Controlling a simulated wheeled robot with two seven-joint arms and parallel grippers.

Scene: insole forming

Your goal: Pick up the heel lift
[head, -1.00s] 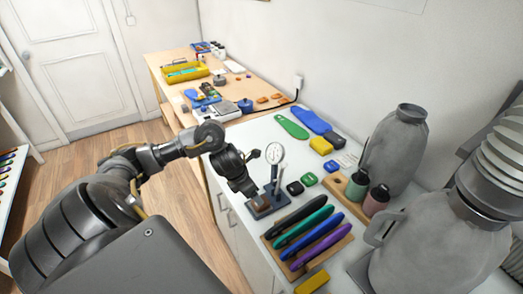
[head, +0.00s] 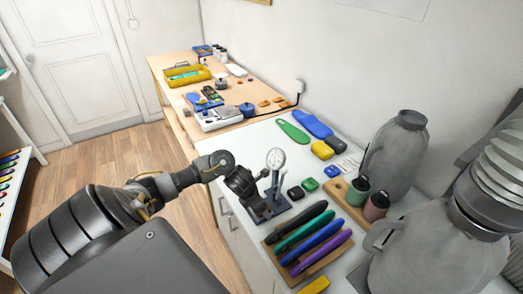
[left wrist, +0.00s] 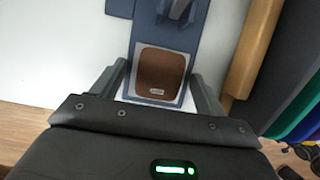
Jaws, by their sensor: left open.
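The heel lift is a brown rounded pad (left wrist: 160,72) with a small pale label, seen in the left wrist view. It lies on the blue base of a dial gauge stand (left wrist: 180,28). In the head view the stand's dial (head: 276,158) is upright, and my gripper largely hides the pad. My left gripper (head: 251,200) is open at the near left side of the stand. In the left wrist view its two fingers are on either side of the pad, apart from it, with nothing held. My right gripper is out of view.
A wooden rack (head: 318,262) of black, green, blue and purple tools stands close on the near right. White counter (head: 250,140) is clear farther back.

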